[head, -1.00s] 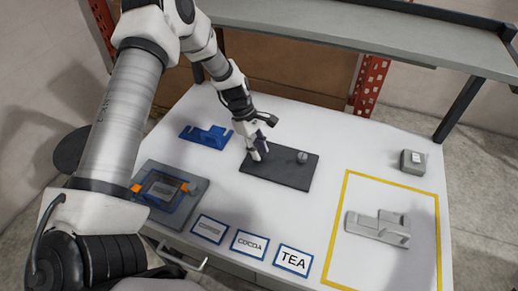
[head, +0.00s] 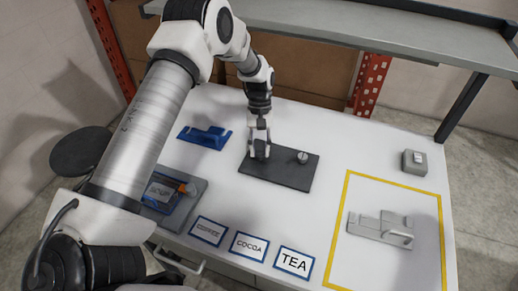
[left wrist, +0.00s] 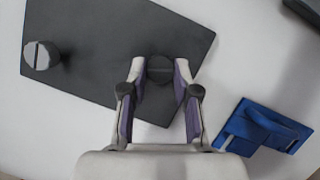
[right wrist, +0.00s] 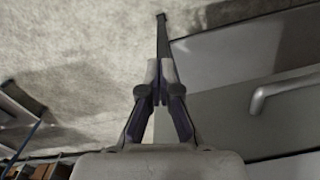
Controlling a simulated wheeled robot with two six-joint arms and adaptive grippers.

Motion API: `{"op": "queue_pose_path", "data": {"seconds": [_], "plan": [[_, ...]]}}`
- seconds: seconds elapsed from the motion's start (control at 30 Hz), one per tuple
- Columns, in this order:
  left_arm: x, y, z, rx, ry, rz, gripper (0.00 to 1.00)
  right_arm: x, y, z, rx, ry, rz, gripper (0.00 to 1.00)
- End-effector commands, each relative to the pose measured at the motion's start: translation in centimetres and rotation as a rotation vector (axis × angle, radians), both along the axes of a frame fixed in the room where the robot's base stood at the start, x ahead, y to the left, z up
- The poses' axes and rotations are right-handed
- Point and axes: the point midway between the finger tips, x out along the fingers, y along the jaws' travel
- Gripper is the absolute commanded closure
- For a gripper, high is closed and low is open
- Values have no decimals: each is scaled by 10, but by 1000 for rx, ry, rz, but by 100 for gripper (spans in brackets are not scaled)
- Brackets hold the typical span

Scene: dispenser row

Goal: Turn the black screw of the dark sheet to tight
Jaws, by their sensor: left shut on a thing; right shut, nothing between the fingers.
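The dark sheet (head: 285,174) lies on the white table; it also fills much of the left wrist view (left wrist: 110,40). The black screw (left wrist: 160,69) stands near one end of the sheet, its slot running across the left wrist view. My left gripper (left wrist: 159,72) is shut on this screw, one fingertip on each side. In the head view my left gripper (head: 259,153) mostly hides the screw. A light grey screw (head: 303,157) stands towards the sheet's other end, apart from the gripper. My right gripper (right wrist: 159,75) is shut and empty, off the table's edge.
A blue bracket (head: 205,137) lies left of the sheet. A grey tray with a blue-framed label (head: 165,192) is at front left. Labels including COCOA (head: 249,245) and TEA (head: 293,263) line the front. A grey fixture (head: 380,229) lies inside the yellow outline at right.

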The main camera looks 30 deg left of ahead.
Motion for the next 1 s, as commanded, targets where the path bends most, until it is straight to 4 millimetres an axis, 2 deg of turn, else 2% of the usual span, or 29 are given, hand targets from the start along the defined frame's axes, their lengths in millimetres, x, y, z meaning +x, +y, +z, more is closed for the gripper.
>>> {"op": "queue_pose_path", "data": {"seconds": [1.0], "plan": [[4, -8, 5, 5, -6, -966, 100, 0, 0, 2, 0, 0, 0, 100]]}}
